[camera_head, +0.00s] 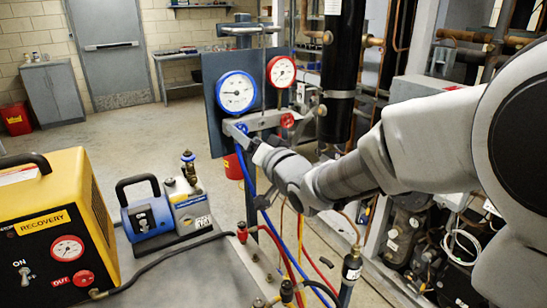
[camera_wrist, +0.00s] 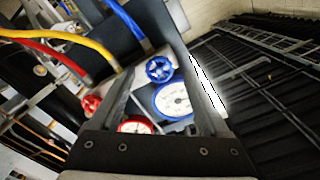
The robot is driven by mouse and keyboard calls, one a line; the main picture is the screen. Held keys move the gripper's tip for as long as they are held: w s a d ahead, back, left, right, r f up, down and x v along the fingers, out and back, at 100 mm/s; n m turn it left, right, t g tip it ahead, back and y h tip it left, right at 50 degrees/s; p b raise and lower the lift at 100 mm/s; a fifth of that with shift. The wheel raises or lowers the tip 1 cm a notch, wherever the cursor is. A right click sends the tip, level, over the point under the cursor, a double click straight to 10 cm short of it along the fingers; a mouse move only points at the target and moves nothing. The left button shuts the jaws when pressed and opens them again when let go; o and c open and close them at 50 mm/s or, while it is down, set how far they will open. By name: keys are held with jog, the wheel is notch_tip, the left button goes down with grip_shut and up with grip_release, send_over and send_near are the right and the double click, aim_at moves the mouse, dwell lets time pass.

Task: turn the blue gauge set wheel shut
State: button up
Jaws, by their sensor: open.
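The blue gauge set wheel (camera_head: 241,128) is small and sits on the grey manifold bar below the blue-rimmed gauge (camera_head: 237,92). In the wrist view the blue wheel (camera_wrist: 159,69) appears between the two fingers of my gripper (camera_wrist: 165,60), with the blue-rimmed gauge (camera_wrist: 174,101) beside it. In the head view my gripper (camera_head: 240,134) is right at the blue wheel and partly covers it. My gripper is open and holds nothing. I cannot tell whether either finger touches the wheel.
A red wheel (camera_head: 287,120) and red-rimmed gauge (camera_head: 281,71) are to the right on the same set. Blue, red and yellow hoses hang below. A black cylinder (camera_head: 341,70) stands right of the gauges.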

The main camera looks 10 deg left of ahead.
jog(key=b+v, duration=0.2)
jog(key=v, duration=1.3)
jog(key=shift+s, duration=0.15)
jog(key=shift+d+r, duration=0.1)
